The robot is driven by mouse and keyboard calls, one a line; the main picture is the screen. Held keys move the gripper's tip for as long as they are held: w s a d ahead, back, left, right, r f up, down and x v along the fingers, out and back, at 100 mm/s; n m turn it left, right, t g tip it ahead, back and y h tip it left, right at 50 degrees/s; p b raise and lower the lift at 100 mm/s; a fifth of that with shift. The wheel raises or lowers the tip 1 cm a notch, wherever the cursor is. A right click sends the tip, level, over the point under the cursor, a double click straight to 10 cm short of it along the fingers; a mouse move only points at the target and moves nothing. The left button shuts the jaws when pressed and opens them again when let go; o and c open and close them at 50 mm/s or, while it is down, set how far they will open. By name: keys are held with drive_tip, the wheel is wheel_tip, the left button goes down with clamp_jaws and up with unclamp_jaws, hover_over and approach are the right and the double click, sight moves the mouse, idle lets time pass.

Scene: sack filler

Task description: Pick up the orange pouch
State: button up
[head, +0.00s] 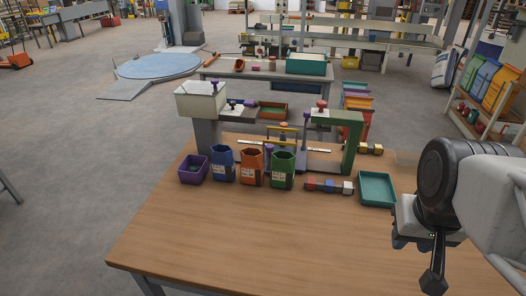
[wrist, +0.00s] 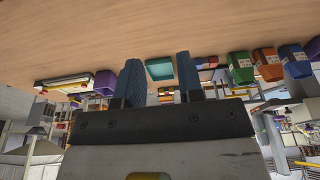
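The orange pouch (head: 251,166) stands upright and open-topped on the wooden table, with a pale label on its front. The blue pouch (head: 222,164) is at its left and the green pouch (head: 282,168) at its right. In the wrist view, which is turned over, the orange pouch (wrist: 267,65) is at the right, well to the side of my gripper (wrist: 157,78). The two fingers are wide apart with nothing held between them. In the head view my arm's end is at the far right, away from the pouches.
A purple bin (head: 193,169) stands left of the blue pouch. A row of small coloured blocks (head: 328,187) and a teal tray (head: 377,188) lie to the right. A green-and-grey filler frame (head: 350,145) rises behind the pouches. The table front (head: 240,235) is clear.

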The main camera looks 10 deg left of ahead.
drive_tip(key=w+a+r+m+g+y, duration=0.1)
drive_tip(key=w+a+m, duration=0.5)
drive_tip(key=w, duration=0.6)
drive_tip(key=w+a+r+m, duration=0.1)
drive_tip(key=w+a+m, duration=0.2)
drive_tip(key=w+a, duration=0.65)
drive_tip(key=w+a+f+m, duration=0.3)
drive_tip(key=w+a, duration=0.3)
drive_tip(key=w+a+f+m+g, duration=0.1)
drive_tip(key=w+a+f+m, duration=0.2)
drive_tip(key=w+a, duration=0.3)
drive_tip(key=w+a+f+m, duration=0.2)
drive_tip(key=w+a, duration=0.3)
drive_tip(key=a, duration=0.2)
drive_tip(key=shift+w+a+f+m+g+y, duration=0.1)
drive_tip(key=shift+w+f+m+g+y, duration=0.2)
drive_tip(key=shift+w+f+m+y, duration=0.1)
drive_tip(key=shift+w+a+f, duration=0.1)
drive_tip(key=shift+a+f, duration=0.05)
drive_tip(key=shift+a, duration=0.15)
drive_tip(key=shift+f, duration=0.1)
drive_tip(key=shift+a+f, duration=0.2)
drive_tip(key=shift+f, duration=0.95)
